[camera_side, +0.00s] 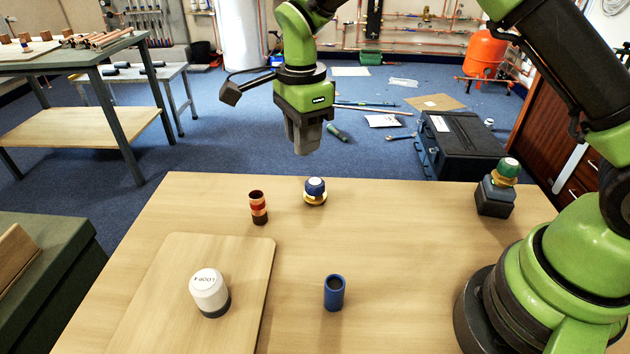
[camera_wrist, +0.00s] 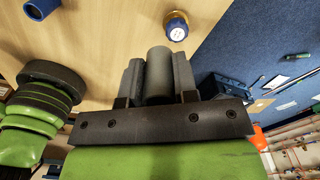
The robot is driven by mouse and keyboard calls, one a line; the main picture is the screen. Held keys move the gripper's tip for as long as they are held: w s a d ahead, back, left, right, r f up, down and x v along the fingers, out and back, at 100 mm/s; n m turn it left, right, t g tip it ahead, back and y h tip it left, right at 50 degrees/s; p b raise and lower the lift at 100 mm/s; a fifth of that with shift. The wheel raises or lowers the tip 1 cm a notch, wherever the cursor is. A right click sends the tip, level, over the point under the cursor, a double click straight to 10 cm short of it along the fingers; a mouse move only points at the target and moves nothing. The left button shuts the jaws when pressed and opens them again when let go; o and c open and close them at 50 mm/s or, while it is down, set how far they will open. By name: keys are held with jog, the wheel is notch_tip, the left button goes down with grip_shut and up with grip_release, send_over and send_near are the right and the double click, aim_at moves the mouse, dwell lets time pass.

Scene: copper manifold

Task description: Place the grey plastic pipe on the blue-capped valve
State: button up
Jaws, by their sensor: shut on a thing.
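The blue-capped valve (camera_side: 315,190) stands upright on the wooden table near its far edge, with a brass-coloured base. In the wrist view the valve (camera_wrist: 177,27) shows beyond the fingertips. My gripper (camera_side: 305,145) is in the air above the far edge of the table, above the valve in the side picture and apart from it. In the wrist view my gripper (camera_wrist: 158,68) is shut on the grey plastic pipe (camera_wrist: 158,78), which lies between the two dark fingers. In the side view the fingers mostly hide the pipe, and I cannot tell its lower end from them.
A red-and-brown banded pipe (camera_side: 258,207) stands left of the valve. A blue pipe (camera_side: 334,292) stands nearer the front. A white, dark-based cylinder (camera_side: 209,290) stands on a wooden board (camera_side: 250,262). A green-capped valve (camera_side: 508,168) sits on a dark block (camera_side: 494,198) at right.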

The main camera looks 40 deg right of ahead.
jog(key=w+d+m, duration=0.1)
jog(key=d+m, duration=0.1)
jog(key=d, duration=0.2)
send_over(315, 182)
notch_tip(315, 182, down, 5)
jog(key=shift+r, duration=0.1)
jog(key=shift+f, duration=2.25)
jog(key=shift+f, duration=0.15)
jog(key=o, duration=0.9)
